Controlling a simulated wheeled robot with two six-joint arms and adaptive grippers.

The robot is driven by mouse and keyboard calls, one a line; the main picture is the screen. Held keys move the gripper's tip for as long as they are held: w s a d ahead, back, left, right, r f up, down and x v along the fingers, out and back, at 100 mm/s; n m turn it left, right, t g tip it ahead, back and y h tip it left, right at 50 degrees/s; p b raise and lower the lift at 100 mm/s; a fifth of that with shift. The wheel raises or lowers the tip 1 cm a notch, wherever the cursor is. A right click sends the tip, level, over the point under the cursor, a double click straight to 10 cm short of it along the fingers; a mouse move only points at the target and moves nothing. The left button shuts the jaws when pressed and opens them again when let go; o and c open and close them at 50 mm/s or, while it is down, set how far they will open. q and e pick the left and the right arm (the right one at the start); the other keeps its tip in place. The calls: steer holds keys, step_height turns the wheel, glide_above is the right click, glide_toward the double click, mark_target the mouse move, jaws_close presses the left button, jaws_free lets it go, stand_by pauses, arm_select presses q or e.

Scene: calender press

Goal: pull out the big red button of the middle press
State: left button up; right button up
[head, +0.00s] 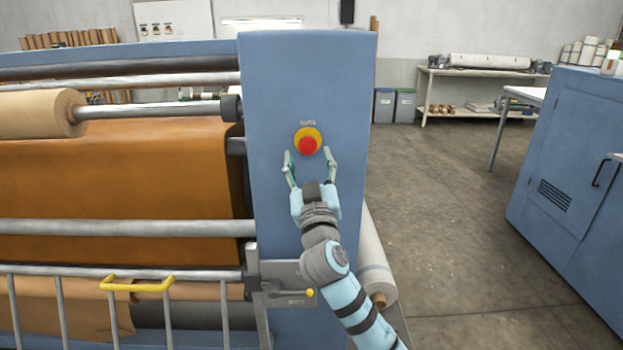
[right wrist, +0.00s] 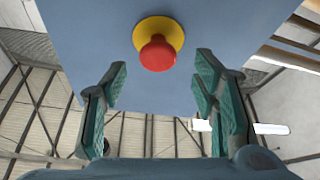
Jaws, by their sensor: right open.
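The big red button (head: 308,146) sits on a round yellow plate (head: 301,133) on the blue end panel of the press (head: 275,80). My right gripper (head: 308,158) is open in front of the panel, its fingers spread below and to either side of the button. In the right wrist view the red button (right wrist: 157,54) and its yellow plate (right wrist: 158,27) show ahead of the open green fingers (right wrist: 160,80), a little above the middle between them. The fingers do not touch the button. My left gripper is not in view.
A metal bracket with a yellow-knobbed lever (head: 290,293) is on the panel below. A railing with a yellow handle (head: 137,285) and brown-sheeted rollers (head: 120,180) are at the left. A blue cabinet (head: 570,160) stands at the right; the floor between is clear.

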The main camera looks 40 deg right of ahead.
steer(key=v, duration=0.9)
steer(key=shift+s, duration=0.15)
